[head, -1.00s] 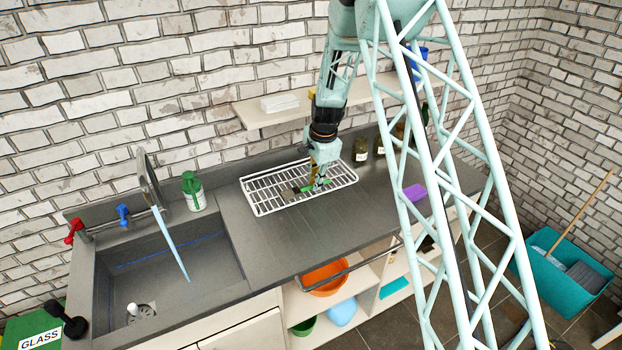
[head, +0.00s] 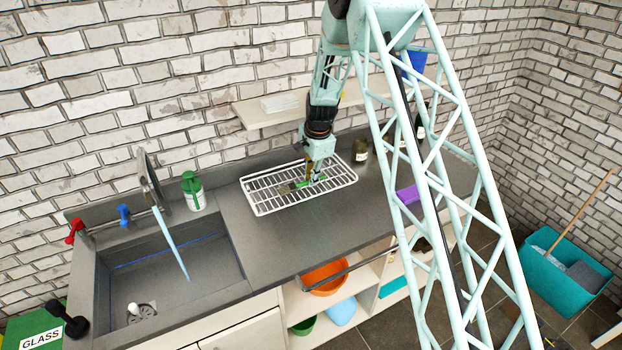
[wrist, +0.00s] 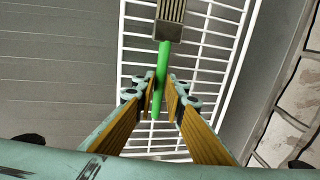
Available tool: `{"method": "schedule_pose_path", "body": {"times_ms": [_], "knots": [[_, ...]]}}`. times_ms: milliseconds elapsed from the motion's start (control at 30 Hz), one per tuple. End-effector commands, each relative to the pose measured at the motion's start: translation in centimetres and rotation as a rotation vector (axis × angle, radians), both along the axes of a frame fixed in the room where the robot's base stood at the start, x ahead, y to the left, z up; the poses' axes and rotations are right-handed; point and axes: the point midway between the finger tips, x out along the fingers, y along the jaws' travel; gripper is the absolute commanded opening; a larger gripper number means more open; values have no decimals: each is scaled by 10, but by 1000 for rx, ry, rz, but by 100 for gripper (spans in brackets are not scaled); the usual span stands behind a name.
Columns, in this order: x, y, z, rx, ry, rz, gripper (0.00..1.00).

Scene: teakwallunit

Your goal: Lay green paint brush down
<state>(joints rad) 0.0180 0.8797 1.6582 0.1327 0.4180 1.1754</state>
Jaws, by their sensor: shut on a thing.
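The green paint brush (wrist: 162,68) has a green handle, a metal ferrule and brown bristles. In the wrist view its handle lies between the fingers of my gripper (wrist: 164,98), which is shut on it. In the head view the brush (head: 296,185) looks close to level, over the white wire rack (head: 262,208), with its bristle end toward the left. My gripper (head: 316,178) points down at the rack. I cannot tell whether the brush touches the wires. The rack also shows in the wrist view (wrist: 215,42), behind the brush.
The rack stands on the grey counter (head: 270,245). A sink (head: 180,270) with a tall faucet is at the left, with a green-and-white bottle (head: 193,190) beside it. A dark jar (head: 360,150) and a purple block (head: 408,195) are to the right. A wall shelf (head: 250,112) is behind.

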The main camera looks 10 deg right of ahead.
Motion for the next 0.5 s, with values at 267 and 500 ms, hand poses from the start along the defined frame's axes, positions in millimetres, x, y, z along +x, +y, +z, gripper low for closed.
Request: {"method": "schedule_pose_path", "body": {"times_ms": [267,500], "knots": [[0,0,-2,0,0,0,25],[0,0,-3,0,1,0,25]]}}
